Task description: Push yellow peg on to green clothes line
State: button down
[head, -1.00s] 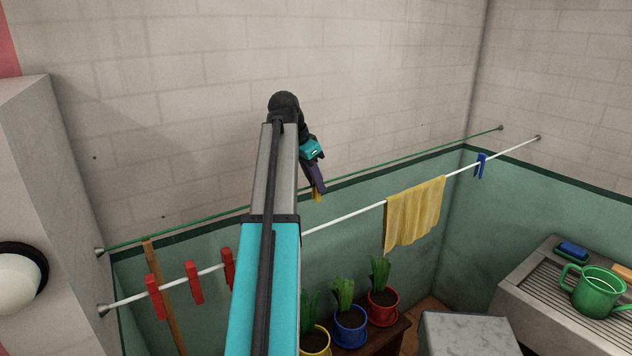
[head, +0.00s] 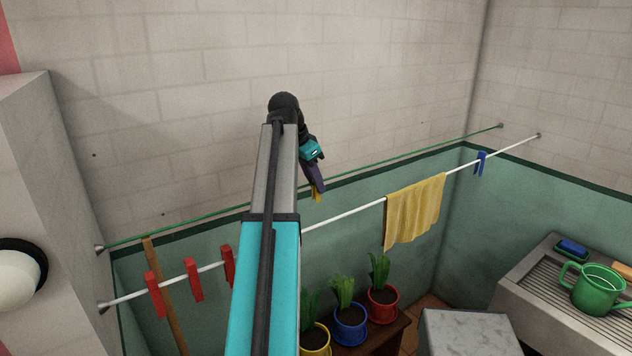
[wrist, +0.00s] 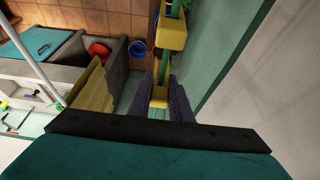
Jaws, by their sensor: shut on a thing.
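The green clothes line (head: 400,160) runs across the back wall above the green panel, from the left pillar to the right wall. My gripper (head: 316,185) reaches down beside this line, its purple fingers shut on the yellow peg (head: 318,195). In the wrist view the peg (wrist: 172,34) shows as yellow parts in front of and between my fingers (wrist: 165,100). A green strip, likely the line (wrist: 165,68), shows between these parts. I cannot tell how far the line sits in the peg.
A white line (head: 345,221) in front holds a yellow cloth (head: 414,213), red pegs (head: 193,280) and a blue peg (head: 481,164). Potted plants (head: 350,321) stand below. A sink (head: 530,290) with a green can (head: 597,290) is at right.

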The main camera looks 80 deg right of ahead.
jog(key=shift+f, duration=0.15)
jog(key=c, duration=1.5)
grip_release()
jog(key=shift+c, duration=0.2)
jog(key=b+v, duration=0.4)
jog(key=v, duration=0.9)
jog(key=shift+r, duration=0.35)
jog(key=shift+w+a, duration=0.15)
